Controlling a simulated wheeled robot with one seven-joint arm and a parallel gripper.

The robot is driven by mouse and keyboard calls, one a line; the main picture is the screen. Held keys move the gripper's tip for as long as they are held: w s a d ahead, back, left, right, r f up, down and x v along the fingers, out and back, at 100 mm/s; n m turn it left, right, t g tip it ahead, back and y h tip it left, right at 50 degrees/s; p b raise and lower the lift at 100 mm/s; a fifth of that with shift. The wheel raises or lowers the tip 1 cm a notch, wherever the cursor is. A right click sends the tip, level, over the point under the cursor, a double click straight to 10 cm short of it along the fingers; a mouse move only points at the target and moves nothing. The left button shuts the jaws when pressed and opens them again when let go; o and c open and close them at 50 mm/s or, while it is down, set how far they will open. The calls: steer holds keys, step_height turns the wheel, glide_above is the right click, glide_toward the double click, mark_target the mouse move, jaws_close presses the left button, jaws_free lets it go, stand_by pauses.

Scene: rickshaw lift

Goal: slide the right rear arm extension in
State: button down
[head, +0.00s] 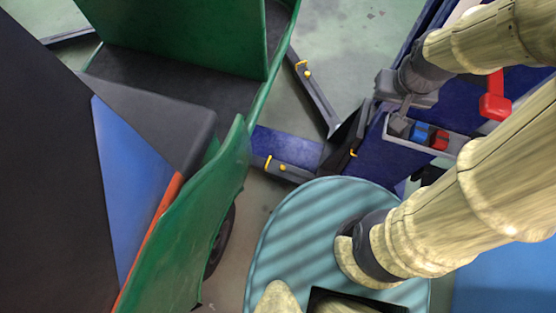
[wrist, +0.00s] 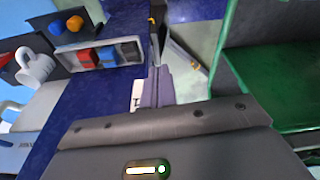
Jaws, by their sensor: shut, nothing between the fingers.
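Two dark lift arms spread from the blue lift towards the green rickshaw (head: 215,215). The upper arm (head: 318,97) and the lower arm (head: 290,171) each carry yellow fittings; I cannot tell which is the right rear one. The lower arm's far end passes out of sight near the rickshaw's green side. My gripper (head: 404,103) is beside the lift, right of both arms and apart from them. In the wrist view my gripper (wrist: 158,70) is shut and empty, pointing towards a dark arm part (wrist: 157,42) with a yellow fitting. The extension is not clearly distinguishable.
A grey tray (head: 455,140) with grey, blue and red blocks is fixed to the blue lift (head: 370,165), close to my gripper. A red part (head: 495,98) is at the right.

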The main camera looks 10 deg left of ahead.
steer(key=w+a+f+n+g+b, duration=0.15)
steer(key=w+a+f+b, duration=0.35)
steer(key=f+b, duration=0.6)
steer(key=w+a+f+n+g+b, duration=0.1)
steer(key=w+a+f+n+b, duration=0.4)
steer(key=f, duration=1)
steer(key=w+a+f+m+g+b, duration=0.1)
steer(key=w+a+f+b, duration=0.4)
steer(key=f+b, duration=0.7)
steer(key=a+f+n+h+b, duration=0.1)
steer(key=a+f+b, duration=0.4)
steer(key=f, duration=0.9)
steer(key=a+f+n+h+b, duration=0.1)
steer(key=a+f+n+b, duration=0.1)
steer(key=a+f+b, duration=0.4)
steer(key=a+f+n+g+h+b, duration=0.1)
steer(key=a+f+b, duration=0.4)
steer(key=f+b, duration=0.9)
step_height(320, 180, down, 8)
steer(key=shift+w+a+r+n, duration=0.15)
steer(key=shift+w+a+n, duration=0.05)
steer(key=shift+n, duration=0.45)
steer(key=b+x, duration=0.6)
steer(key=x, duration=0.4)
steer(key=shift+d, duration=0.1)
steer(key=shift+s+d+r+p, duration=0.1)
steer(key=shift+d+p, duration=0.1)
steer(key=shift+p, duration=0.2)
